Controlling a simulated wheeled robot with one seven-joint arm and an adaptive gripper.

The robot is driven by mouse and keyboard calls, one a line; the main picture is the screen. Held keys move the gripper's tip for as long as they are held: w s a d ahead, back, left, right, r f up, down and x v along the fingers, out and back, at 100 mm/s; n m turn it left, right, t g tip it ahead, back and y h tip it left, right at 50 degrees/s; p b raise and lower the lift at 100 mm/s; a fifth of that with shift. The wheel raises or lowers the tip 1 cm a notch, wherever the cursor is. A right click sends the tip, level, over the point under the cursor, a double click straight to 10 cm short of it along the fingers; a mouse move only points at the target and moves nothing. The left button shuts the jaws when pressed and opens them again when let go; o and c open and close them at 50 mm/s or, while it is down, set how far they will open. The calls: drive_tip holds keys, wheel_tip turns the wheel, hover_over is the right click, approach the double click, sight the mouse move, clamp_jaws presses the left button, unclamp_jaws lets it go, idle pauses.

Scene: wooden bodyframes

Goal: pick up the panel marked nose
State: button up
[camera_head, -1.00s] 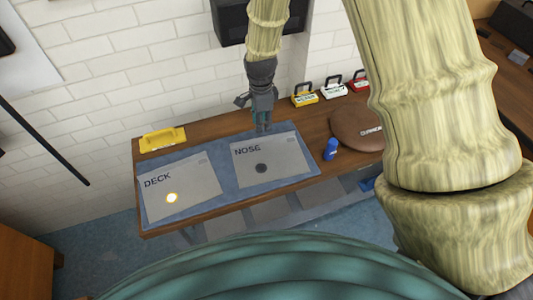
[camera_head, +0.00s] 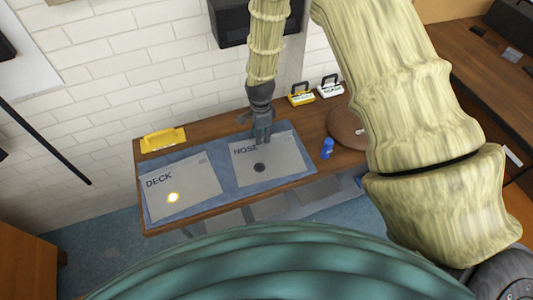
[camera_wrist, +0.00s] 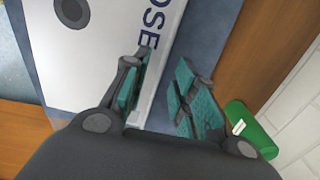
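The nose panel (camera_head: 275,166) is a flat light-grey sheet with dark lettering and a dark round spot. It lies on a blue mat (camera_head: 228,175) on the wooden table, right of the deck panel (camera_head: 187,184). My gripper (camera_head: 263,140) is over the nose panel's far edge, by the lettering, in the head view. In the wrist view my gripper (camera_wrist: 163,95) is open, its teal-padded fingers apart. The nose panel (camera_wrist: 100,50) shows there, with its edge running between the fingers. I cannot tell whether the fingers touch it.
A yellow holder (camera_head: 163,140) sits at the table's back left. A blue cylinder (camera_head: 327,148) and a brown round object (camera_head: 346,128) stand to the right, with yellow (camera_head: 301,98) and white (camera_head: 330,90) handled boxes behind. A green cylinder (camera_wrist: 250,128) lies near the fingers in the wrist view.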

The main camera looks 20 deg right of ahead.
drive_tip(key=shift+f, duration=0.75)
clamp_jaws()
drive_tip(key=shift+r, duration=0.1)
